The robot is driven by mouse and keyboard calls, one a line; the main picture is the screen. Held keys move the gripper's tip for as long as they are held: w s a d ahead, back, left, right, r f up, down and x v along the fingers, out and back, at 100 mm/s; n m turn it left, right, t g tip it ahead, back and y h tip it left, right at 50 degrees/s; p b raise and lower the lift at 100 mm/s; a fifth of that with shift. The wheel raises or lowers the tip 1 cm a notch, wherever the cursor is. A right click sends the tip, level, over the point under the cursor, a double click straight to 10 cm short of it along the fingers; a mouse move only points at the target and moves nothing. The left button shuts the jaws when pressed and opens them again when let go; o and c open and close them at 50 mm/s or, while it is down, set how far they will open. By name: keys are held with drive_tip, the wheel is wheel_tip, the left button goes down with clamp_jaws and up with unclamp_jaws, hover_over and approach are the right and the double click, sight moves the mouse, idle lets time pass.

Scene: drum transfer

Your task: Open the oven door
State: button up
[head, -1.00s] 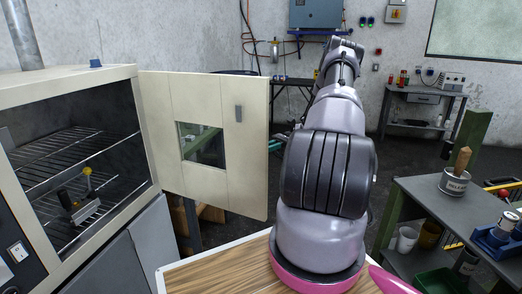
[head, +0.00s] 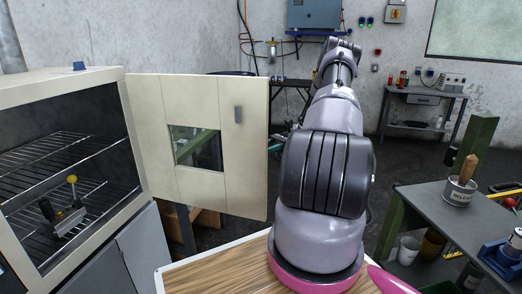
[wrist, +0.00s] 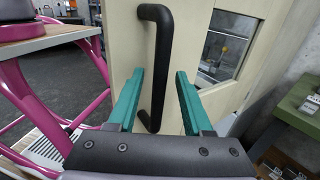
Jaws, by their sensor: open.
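The oven (head: 95,83) stands at the left with its front open and wire racks inside. Its cream door (head: 210,195), with a small square window, is swung wide open to the right. A small grey plate (head: 238,114) is on the door's inner face. In the wrist view, the door (wrist: 205,18) carries a black bar handle (wrist: 157,60) on its outer side. My gripper (wrist: 157,80) is open, its two teal fingers on either side of the handle, with gaps visible. In the head view the door hides most of my gripper.
A fixture with a yellow knob (head: 72,180) sits on an oven rack. A wooden top (head: 215,270) lies in front, below the door. A grey workbench (head: 430,200) with a can and tools stands at the right. Open floor lies between.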

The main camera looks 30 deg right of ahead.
drive_tip(key=shift+d, duration=0.1)
drive_tip(key=v, duration=1)
drive_tip(key=shift+d, duration=0.3)
